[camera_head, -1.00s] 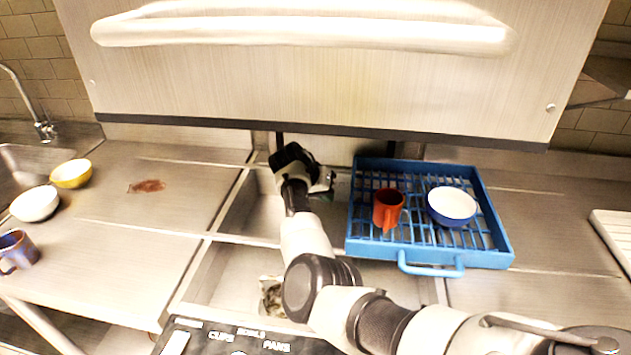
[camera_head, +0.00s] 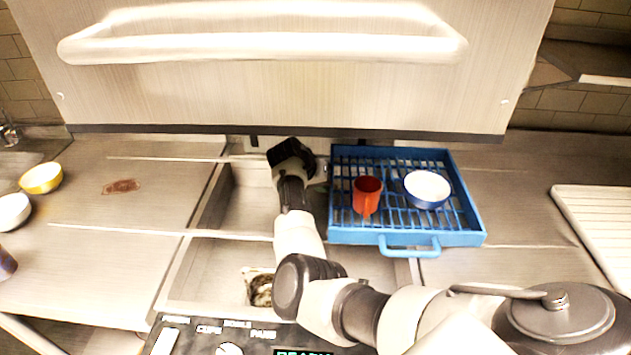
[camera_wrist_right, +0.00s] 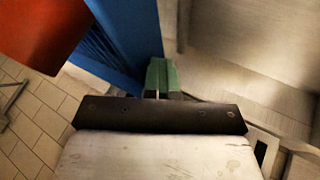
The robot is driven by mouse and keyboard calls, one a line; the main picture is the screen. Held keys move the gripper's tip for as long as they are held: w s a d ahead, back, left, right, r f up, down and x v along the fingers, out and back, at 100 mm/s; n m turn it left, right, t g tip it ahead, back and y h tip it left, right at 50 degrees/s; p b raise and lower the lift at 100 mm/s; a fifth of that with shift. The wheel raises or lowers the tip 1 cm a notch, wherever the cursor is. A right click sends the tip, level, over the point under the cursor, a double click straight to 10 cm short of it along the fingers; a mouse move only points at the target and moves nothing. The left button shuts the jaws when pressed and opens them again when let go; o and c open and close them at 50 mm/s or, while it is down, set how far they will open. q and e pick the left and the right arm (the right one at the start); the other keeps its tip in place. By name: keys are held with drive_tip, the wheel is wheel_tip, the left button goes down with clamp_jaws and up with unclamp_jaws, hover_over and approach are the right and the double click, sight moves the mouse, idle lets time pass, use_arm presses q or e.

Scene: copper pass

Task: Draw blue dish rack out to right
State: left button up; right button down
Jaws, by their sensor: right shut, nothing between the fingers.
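The blue dish rack (camera_head: 458,238) lies right of centre in the head view, its left part over the steel sink. Its handle (camera_head: 408,251) faces me. A red mug (camera_head: 366,194) and a blue-and-white bowl (camera_head: 428,188) stand in it. My right gripper (camera_head: 322,176) is shut and empty beside the rack's left wall, near the back. In the right wrist view the green fingertips (camera_wrist_right: 161,76) are close against the blue wall (camera_wrist_right: 135,40); contact is unclear. The red mug (camera_wrist_right: 45,30) shows there at upper left. My left gripper is out of view.
The counter right of the rack is clear up to a ribbed white board (camera_head: 600,225). A large steel hood (camera_head: 280,80) hangs low behind. Yellow (camera_head: 41,178) and white (camera_head: 12,212) bowls stand far left. The sink basin (camera_head: 215,270) holds a small patterned item (camera_head: 258,287).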

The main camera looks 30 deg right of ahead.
sight(411, 191)
drive_tip(key=s+d+p, duration=0.1)
drive_tip(key=d, duration=0.1)
drive_tip(key=s+d+p, duration=0.3)
drive_tip(key=s+d, duration=0.1)
drive_tip(key=d, duration=0.1)
drive_tip(key=shift+s+d+r, duration=0.1)
drive_tip(key=shift+s+r, duration=0.1)
drive_tip(key=shift+r, duration=0.15)
drive_tip(key=s+d+p, duration=0.1)
drive_tip(key=s+d, duration=0.1)
drive_tip(key=d, duration=0.1)
drive_tip(key=s+d+p, duration=0.1)
drive_tip(key=s+d, duration=0.2)
drive_tip(key=d, duration=0.1)
drive_tip(key=s+d+p, duration=0.2)
drive_tip(key=d, duration=0.1)
drive_tip(key=shift+s+d+f, duration=0.2)
drive_tip(key=shift+s+f, duration=0.1)
drive_tip(key=shift+s, duration=0.1)
drive_tip(key=shift+s+d, duration=0.15)
drive_tip(key=shift+d, duration=0.05)
